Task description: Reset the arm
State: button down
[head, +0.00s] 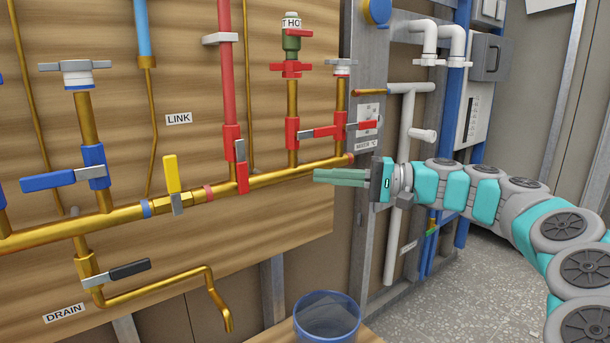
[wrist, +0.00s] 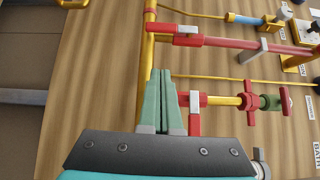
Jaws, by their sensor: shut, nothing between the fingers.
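My gripper (head: 316,176) is at the middle right in the head view, with its green fingers pointing left. The fingers are shut together and nothing shows between them. They are in front of the wooden panel, near the right end of the brass pipe (head: 268,175). In the wrist view, my gripper (wrist: 161,72) points up the picture beside the brass pipe (wrist: 148,42). A red valve body (wrist: 193,116) lies just right of the fingers there. I cannot tell whether the fingers touch the pipe. My arm reaches in from the right.
A yellow-handled link valve (head: 171,175), a blue-handled valve (head: 48,181) and a black-handled drain valve (head: 130,269) are on the left. Red valves (head: 292,130) stand above my gripper. A clear blue-rimmed bucket (head: 327,318) stands below. Grey floor is open at lower right.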

jog(key=s+a+n+g+h+p, duration=0.1)
jog(key=s+a+n+g+h, duration=0.15)
jog(key=s+a, duration=0.55)
jog(key=s+a+f+n+g+h+p, duration=0.1)
jog(key=s+a+f+g+h, duration=0.15)
jog(key=s+f+h, duration=0.6)
jog(key=s+d+f+h+p, duration=0.1)
jog(key=s+d+f+h, duration=0.2)
jog(key=s+d+f, duration=0.5)
jog(key=s+d+f+m+h+p, duration=0.1)
jog(key=s+d+f+h, duration=0.2)
jog(key=s+d+f, duration=0.6)
jog(key=s, duration=0.5)
jog(key=shift+s+h, duration=0.35)
jog(key=shift+h, duration=0.05)
